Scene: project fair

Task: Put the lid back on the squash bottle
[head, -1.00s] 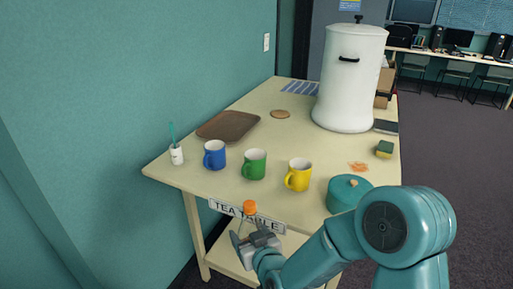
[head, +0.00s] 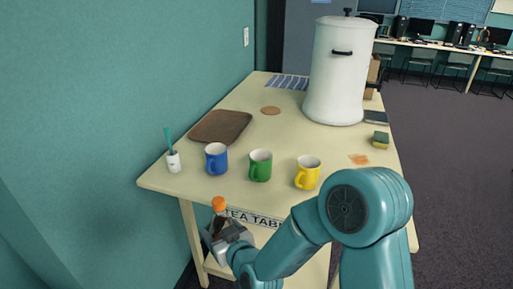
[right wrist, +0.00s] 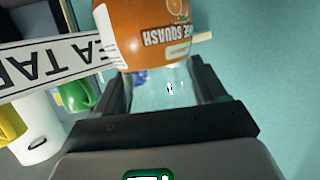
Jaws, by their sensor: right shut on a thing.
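The squash bottle (right wrist: 142,35) is orange-brown with a white label printed upside down in the right wrist view. It sits between the fingers of my right gripper (right wrist: 160,75), which is shut on it. In the head view the bottle's bright orange top (head: 219,203) stands above my right gripper (head: 222,228), just off the front edge of the table (head: 240,140). I cannot tell whether the orange top is a lid seated on the neck. My left gripper is not in view.
Blue (head: 216,158), green (head: 260,165) and yellow (head: 307,172) mugs line the table's front, with a white cup (head: 173,162) at left. An orange patch (head: 359,159) marks the right side.

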